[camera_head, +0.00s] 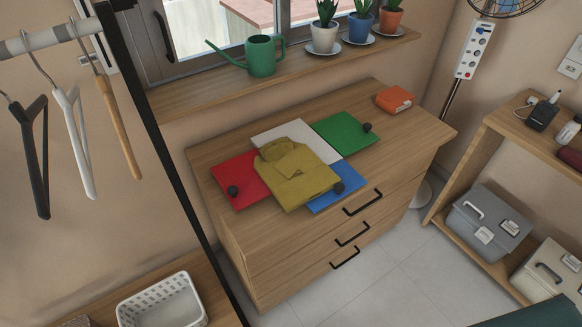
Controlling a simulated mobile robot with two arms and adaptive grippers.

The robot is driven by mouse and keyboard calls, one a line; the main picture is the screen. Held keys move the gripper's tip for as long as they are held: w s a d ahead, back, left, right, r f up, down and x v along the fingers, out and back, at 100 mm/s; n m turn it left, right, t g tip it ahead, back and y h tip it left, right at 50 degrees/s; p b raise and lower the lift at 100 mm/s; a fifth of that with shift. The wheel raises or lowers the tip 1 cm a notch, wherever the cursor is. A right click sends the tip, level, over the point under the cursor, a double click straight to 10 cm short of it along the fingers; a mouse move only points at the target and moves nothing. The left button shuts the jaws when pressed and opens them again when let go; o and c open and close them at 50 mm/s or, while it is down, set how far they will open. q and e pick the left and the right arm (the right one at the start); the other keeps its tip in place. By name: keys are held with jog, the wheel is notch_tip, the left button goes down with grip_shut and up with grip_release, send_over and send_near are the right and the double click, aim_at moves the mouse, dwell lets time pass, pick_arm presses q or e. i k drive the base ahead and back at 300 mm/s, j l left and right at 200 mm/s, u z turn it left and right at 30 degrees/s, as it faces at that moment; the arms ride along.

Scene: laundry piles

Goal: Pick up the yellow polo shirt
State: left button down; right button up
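The yellow polo shirt (298,180) lies folded on top of the wooden dresser (222,153). It rests over the middle of several coloured flat squares: a red one (228,168), a white one (297,131), a green one (345,131) and a blue one (324,202). Its collar end points to the upper left. Neither of my grippers shows in the head view, and nothing is seen touching the shirt.
Small dark round knobs (233,191) sit on the red, green and blue squares. An orange box (395,99) lies at the dresser's back right. A clothes rack with hangers (74,140) stands at left. A white basket (165,302) is below. A shelf (492,128) stands right.

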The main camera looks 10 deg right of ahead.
aim_at(293, 173)
jog(key=i+l+u, duration=0.15)
jog(key=l+u, duration=0.25)
jog(key=l, duration=0.25)
jog(key=l+u, duration=0.35)
jog(key=l, duration=0.35)
jog(key=l+u, duration=0.4)
jog(key=l, duration=0.35)
